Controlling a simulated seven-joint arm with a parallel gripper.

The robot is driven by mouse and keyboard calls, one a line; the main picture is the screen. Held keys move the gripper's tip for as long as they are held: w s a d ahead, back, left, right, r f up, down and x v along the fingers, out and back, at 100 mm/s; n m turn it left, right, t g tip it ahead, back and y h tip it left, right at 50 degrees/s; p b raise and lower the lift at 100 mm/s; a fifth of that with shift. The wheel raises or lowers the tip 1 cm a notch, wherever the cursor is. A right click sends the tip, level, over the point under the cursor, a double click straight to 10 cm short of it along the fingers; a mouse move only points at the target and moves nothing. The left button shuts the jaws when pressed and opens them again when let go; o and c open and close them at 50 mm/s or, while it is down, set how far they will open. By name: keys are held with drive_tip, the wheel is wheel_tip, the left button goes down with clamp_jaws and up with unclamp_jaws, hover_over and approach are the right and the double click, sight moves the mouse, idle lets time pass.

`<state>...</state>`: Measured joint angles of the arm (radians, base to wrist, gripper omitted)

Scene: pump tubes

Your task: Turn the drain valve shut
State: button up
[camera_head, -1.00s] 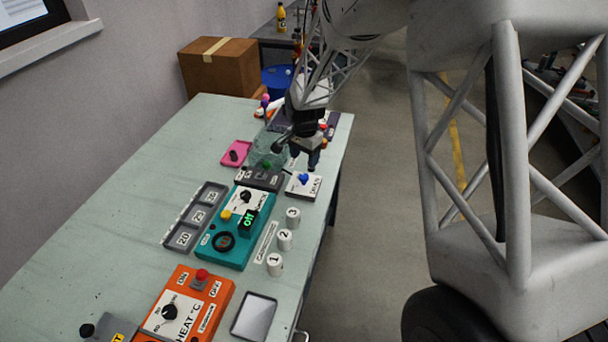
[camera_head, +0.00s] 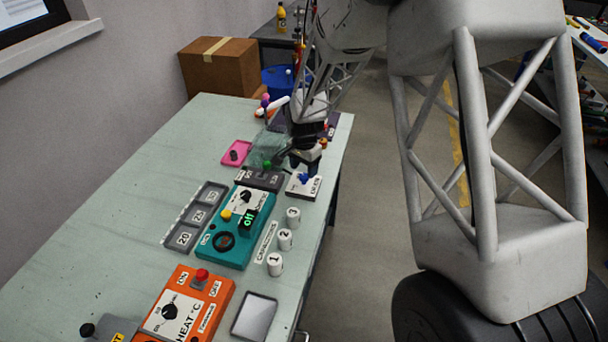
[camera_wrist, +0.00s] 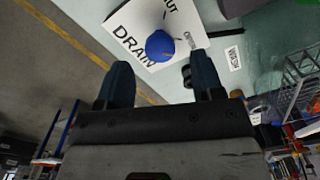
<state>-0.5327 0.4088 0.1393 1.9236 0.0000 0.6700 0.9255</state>
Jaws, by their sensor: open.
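The drain valve is a blue knob (camera_head: 304,178) on a white plate (camera_head: 297,191) near the right edge of the table. In the wrist view the blue knob (camera_wrist: 160,46) sits on the white plate (camera_wrist: 130,40), which reads DRAIN, with the letters "UT" partly visible. My gripper (camera_head: 306,165) is just above and behind the knob, pointing down. In the wrist view my gripper's two dark fingers (camera_wrist: 160,80) are spread apart, with the knob ahead of and between their tips. Nothing is held. The knob's pointer direction is hard to tell.
A teal pump box (camera_head: 225,245) and white numbered cylinders (camera_head: 285,239) stand nearer. A dark grey block (camera_head: 260,179) lies left of the valve plate, and a pink tray (camera_head: 236,153) beyond it. The orange heater (camera_head: 190,305) is at the front. The table's left side is clear.

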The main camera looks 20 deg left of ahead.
sight(304, 176)
drive_tip(key=shift+f, duration=1.65)
drive_tip(key=c, duration=0.9)
